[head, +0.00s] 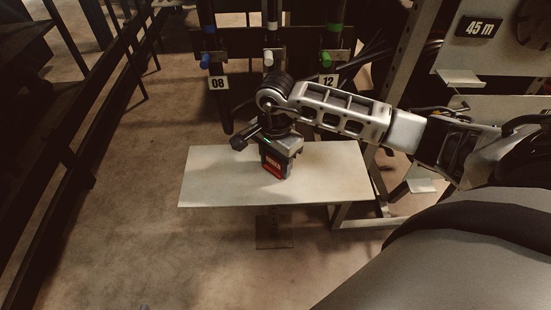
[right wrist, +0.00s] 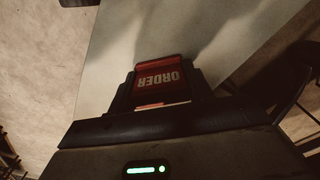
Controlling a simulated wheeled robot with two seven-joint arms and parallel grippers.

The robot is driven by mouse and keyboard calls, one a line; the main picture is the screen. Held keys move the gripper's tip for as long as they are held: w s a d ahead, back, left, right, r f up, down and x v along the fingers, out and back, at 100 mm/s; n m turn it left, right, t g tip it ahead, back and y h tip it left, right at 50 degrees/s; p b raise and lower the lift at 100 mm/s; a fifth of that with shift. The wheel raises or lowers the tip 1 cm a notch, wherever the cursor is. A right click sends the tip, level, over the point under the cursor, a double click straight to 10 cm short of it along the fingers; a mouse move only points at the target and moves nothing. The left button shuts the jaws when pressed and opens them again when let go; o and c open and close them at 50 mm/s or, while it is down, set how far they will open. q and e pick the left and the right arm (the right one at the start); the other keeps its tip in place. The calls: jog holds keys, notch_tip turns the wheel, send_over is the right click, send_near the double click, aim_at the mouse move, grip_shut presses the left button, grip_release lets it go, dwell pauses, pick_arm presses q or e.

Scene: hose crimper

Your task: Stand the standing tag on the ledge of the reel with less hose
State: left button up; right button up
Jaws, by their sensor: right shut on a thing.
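My right gripper (head: 281,158) points down over a pale table and is shut on the standing tag (head: 272,167), a small red tag. In the right wrist view the tag (right wrist: 158,79) shows the word ORDER between the dark fingers (right wrist: 162,92). I cannot tell whether the tag's foot touches the table. At the upper right, a pale ledge (head: 460,77) juts out below a black "45 m" sign (head: 479,27). A dark reel (head: 535,22) beside that sign is cut off by the frame edge, so its hose cannot be judged. My left gripper is not in view.
The pale table (head: 215,180) is otherwise bare. Behind it hang dark hoses with blue, white and green parts, with number plates 08 (head: 218,83) and 12 (head: 328,80). A metal rack post (head: 405,60) stands at right. Dark railings (head: 85,140) line the left; open floor lies between.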

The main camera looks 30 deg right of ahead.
jog(key=shift+f, duration=0.15)
jog(key=o, duration=1)
